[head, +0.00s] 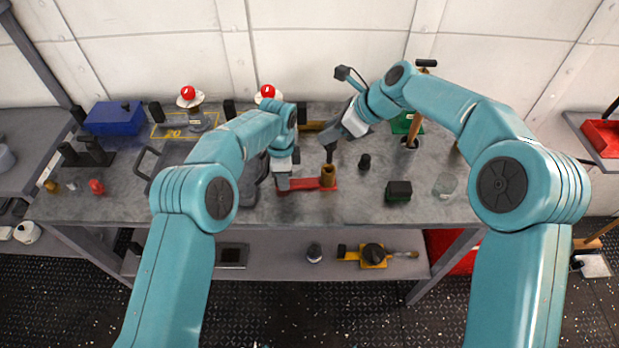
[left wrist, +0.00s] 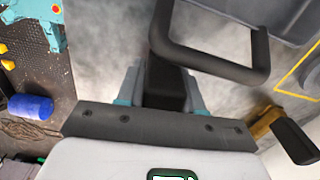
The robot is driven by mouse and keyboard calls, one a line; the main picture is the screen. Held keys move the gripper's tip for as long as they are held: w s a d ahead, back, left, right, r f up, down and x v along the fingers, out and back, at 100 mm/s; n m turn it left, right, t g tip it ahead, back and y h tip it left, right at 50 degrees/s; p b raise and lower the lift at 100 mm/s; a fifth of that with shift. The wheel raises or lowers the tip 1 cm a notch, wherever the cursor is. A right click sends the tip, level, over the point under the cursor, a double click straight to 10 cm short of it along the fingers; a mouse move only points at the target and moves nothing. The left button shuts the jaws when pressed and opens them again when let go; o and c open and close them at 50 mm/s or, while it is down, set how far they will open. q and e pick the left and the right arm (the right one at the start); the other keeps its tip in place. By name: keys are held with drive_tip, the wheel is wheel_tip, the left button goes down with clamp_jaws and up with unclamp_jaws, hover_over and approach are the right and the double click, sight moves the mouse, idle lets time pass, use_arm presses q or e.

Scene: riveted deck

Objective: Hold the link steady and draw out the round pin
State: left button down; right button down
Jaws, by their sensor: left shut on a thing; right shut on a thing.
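The red link (head: 306,185) lies flat on the grey workbench in the head view. An upright brass-coloured round part (head: 328,177) stands at its right end. My left gripper (head: 283,181) points down at the link's left end and is shut on it. My right gripper (head: 331,146) comes in slanting from the upper right. It is shut on the round pin, directly above the brass part. The dark tips and the pin blend together, so how far the pin sits in the brass part cannot be told. The left wrist view shows my left gripper (left wrist: 165,88) but not clearly the link.
A grey tray with a black handle (left wrist: 225,65) is close to my left gripper. A small black knob (head: 365,161), a black block (head: 398,190) and a glass jar (head: 445,185) stand right of the link. Red-topped posts (head: 188,93) and a blue box (head: 114,117) stand behind.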

use_arm(q)
drive_tip(key=shift+f, duration=0.15)
drive_tip(key=c, duration=0.9)
unclamp_jaws()
drive_tip(key=shift+o, duration=1.3)
drive_tip(key=shift+w, duration=0.1)
wheel_tip(320, 180, up, 12)
